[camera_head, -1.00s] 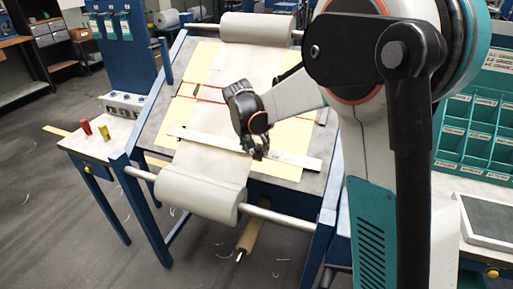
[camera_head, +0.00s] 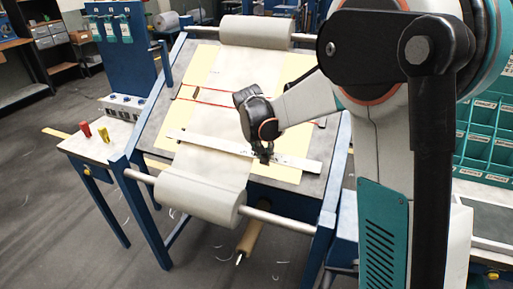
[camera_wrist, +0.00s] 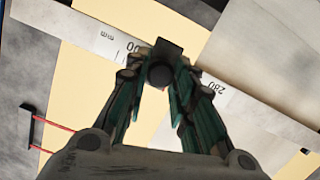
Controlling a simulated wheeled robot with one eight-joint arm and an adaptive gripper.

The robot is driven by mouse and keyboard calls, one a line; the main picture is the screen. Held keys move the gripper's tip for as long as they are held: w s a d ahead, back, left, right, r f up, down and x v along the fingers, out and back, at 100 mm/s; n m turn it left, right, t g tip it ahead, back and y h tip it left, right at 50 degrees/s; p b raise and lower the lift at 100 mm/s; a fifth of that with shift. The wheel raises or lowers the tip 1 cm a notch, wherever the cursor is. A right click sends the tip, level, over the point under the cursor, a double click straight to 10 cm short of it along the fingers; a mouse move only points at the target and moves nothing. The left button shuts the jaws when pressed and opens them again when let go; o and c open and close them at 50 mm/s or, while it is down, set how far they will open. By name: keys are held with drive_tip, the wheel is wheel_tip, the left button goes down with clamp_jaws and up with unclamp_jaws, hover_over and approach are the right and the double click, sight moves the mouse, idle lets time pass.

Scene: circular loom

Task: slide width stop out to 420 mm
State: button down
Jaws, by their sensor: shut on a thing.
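My gripper (camera_head: 264,157) is over the right part of a pale ruler (camera_head: 209,141) that lies across the light cloth (camera_head: 213,120) on the slanted table. In the wrist view my gripper (camera_wrist: 160,80) is shut on the small dark width stop (camera_wrist: 168,49), whose round knob (camera_wrist: 160,75) sits between the fingers. The ruler (camera_wrist: 75,28) shows 280 on one side of the stop and a number ending in 00 on the other, nearer the "mm" end. The first digit and the marks under the stop are hidden. In the head view my gripper hides the stop.
A cloth roll (camera_head: 201,200) on a bar is at the table's front, another (camera_head: 255,31) at the back. Yellow sheets (camera_head: 283,169) flank the cloth. Red lines (camera_head: 205,94) cross the table behind the ruler. Red (camera_head: 85,129) and yellow (camera_head: 104,134) pieces stand on a left side table.

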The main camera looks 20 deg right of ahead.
drive_tip(key=s+d, duration=0.1)
drive_tip(key=d, duration=0.1)
drive_tip(key=s+d, duration=0.3)
drive_tip(key=d, duration=0.1)
drive_tip(key=shift+s, duration=0.2)
drive_tip(key=c, duration=1.3)
unclamp_jaws()
drive_tip(key=shift+s+d, duration=0.1)
drive_tip(key=shift+d, duration=0.05)
drive_tip(key=shift+c, duration=0.2)
drive_tip(key=v, duration=1.2)
